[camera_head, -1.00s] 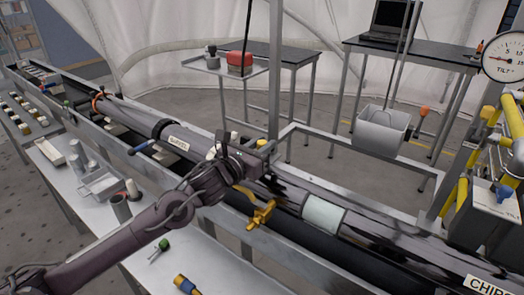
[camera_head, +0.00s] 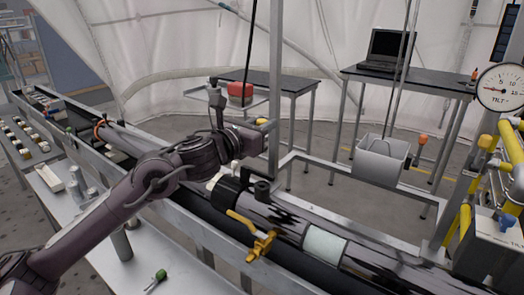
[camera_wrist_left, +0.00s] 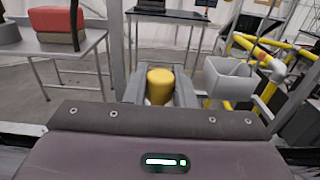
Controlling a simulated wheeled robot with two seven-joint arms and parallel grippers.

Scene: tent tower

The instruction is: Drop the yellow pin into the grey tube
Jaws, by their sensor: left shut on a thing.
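My left gripper (camera_head: 266,126) is raised above the long dark pipe, near the upright metal post. It is shut on the yellow pin (camera_wrist_left: 160,84), whose rounded yellow top shows between the fingers in the left wrist view; its lower part is paler. In the head view the pin is only a small yellow spot at the fingertips. A grey tube (camera_head: 121,243) stands on the bench at lower left, well away from the gripper and partly hidden by my left arm. My right gripper is not in view.
The dark pipe (camera_head: 385,262) lies in a long metal trough with a yellow clamp (camera_head: 259,245) on it. A grey bin (camera_head: 380,160) hangs right of the post. A green-topped tool (camera_head: 160,276) lies on the bench. A red box (camera_head: 240,94) stands on a tray behind.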

